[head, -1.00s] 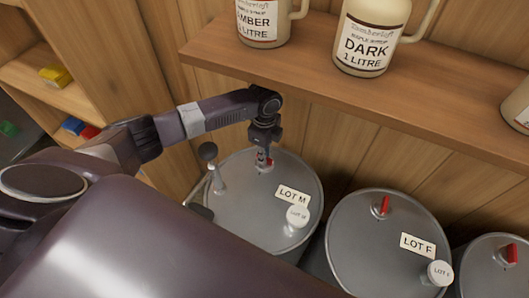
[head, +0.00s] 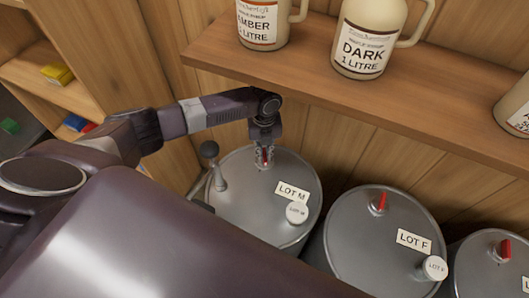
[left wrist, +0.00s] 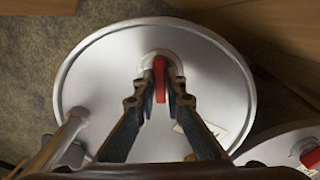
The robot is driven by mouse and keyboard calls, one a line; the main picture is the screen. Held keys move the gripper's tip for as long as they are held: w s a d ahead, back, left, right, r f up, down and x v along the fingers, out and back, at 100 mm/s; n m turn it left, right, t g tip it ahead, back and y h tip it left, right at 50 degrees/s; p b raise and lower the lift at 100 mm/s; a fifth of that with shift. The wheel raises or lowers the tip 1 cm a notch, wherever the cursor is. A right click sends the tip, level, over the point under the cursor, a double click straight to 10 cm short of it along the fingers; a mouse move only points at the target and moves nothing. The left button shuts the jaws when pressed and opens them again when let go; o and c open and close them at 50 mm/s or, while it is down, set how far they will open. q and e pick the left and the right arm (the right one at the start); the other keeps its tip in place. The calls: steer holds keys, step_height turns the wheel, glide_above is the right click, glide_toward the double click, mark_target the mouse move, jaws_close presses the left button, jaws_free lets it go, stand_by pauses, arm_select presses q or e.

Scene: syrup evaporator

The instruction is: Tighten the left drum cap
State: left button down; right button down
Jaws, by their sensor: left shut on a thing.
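The left drum (head: 235,215) is a grey metal drum with a tag reading LOT M (head: 292,191). A small red handle (left wrist: 159,78) stands up from a pale round fitting near the back of its lid. My left gripper (head: 264,157) reaches down over it from above, with a finger on each side, and is shut on the red handle. In the left wrist view, the two dark fingers (left wrist: 159,88) flank the handle, which lies nearly in line with them. A white round cap (head: 297,212) sits at the lid's front right. My right gripper is not in view.
A ball-topped grey lever (head: 210,150) stands at the lid's left edge, close to my left arm. The LOT F drum (head: 350,245) and another drum (head: 480,270) stand to the right. A wooden shelf (head: 300,65) with syrup jugs overhangs behind.

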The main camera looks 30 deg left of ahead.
mark_target(265, 154)
arm_select(q)
steer(key=m, duration=0.6)
steer(key=shift+w+r, duration=0.1)
steer(key=shift+m, duration=0.3)
stand_by(0.3)
steer(key=c, duration=2)
jaws_free()
step_height(265, 154, up, 8)
steer(key=shift+f, duration=0.25)
